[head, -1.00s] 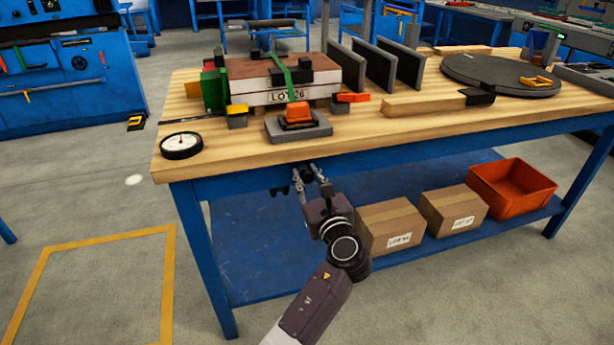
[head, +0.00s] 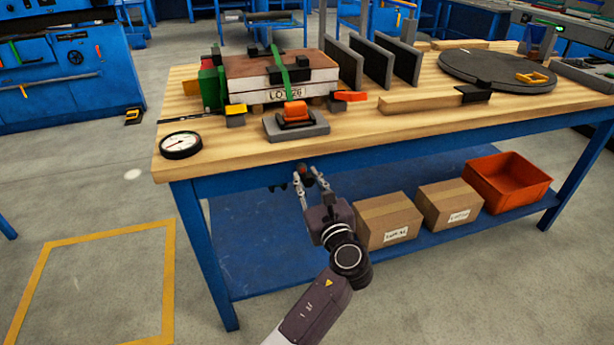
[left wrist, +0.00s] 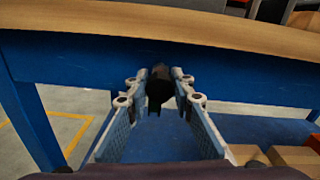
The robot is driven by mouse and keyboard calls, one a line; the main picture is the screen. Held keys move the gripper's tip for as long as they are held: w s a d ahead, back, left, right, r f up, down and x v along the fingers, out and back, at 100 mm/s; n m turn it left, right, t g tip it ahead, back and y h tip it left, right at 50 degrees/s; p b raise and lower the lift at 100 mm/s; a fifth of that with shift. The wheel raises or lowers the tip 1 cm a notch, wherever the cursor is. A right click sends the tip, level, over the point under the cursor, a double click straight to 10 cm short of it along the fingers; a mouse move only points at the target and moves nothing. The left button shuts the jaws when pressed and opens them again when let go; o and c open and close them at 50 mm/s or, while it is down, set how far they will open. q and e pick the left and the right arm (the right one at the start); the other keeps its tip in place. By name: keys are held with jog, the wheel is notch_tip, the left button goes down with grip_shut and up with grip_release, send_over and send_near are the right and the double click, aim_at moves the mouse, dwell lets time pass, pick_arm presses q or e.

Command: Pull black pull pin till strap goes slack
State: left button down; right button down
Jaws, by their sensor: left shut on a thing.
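The black pull pin (left wrist: 158,88) shows as a dark shape between my left fingers in the left wrist view, below the table's front edge. My left gripper (head: 313,176) is shut on it in front of the blue table apron. Its fingers stand apart by the dark piece's width; the exact contact is hard to see. In the left wrist view the gripper (left wrist: 158,90) has one finger on each side. The green strap (head: 278,62) runs over the stacked sandwich panel (head: 250,80) and looks taut. An orange buckle (head: 296,113) sits on a grey block in front. My right gripper is out of view.
A round gauge (head: 181,145) lies at the table's left front corner. Upright dark plates (head: 372,62) and a round grey disc (head: 495,68) stand to the right. Cardboard boxes (head: 388,220) and an orange bin (head: 508,182) sit on the lower shelf.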

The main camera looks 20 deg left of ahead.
pick_arm(q)
jog(key=shift+f, duration=0.1)
jog(key=c, duration=1.7)
grip_release()
jog(key=shift+s, duration=0.1)
jog(key=shift+o, duration=0.2)
